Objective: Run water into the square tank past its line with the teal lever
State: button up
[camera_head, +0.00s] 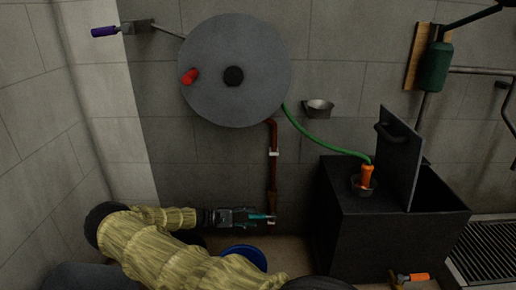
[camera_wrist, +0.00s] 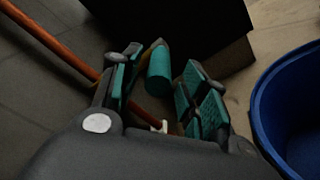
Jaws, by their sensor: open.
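The teal lever (camera_wrist: 158,70) shows in the wrist view as a short teal cylinder, between or just beyond my fingertips. My gripper (camera_wrist: 162,82) is open, with teal-padded fingers on either side of the lever; I cannot tell whether they touch it. In the head view my gripper (camera_head: 250,217) is low by the wall, at the foot of the copper-red pipe (camera_head: 273,175). The square tank (camera_head: 345,225) is a dark box on the right with its lid (camera_head: 399,160) raised. Its inside is dark, so the water level and line are hidden.
A green hose (camera_head: 320,140) runs to an orange-handled fitting (camera_head: 366,177) on the tank top. A blue tub (camera_head: 245,253) stands below my arm and close right in the wrist view. A round grey drum (camera_head: 235,45) with a red knob (camera_head: 190,76) hangs above.

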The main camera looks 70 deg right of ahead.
jog(key=v, duration=0.7)
jog(key=shift+w+a, duration=0.15)
jog(key=shift+w, duration=0.1)
dwell(0.3)
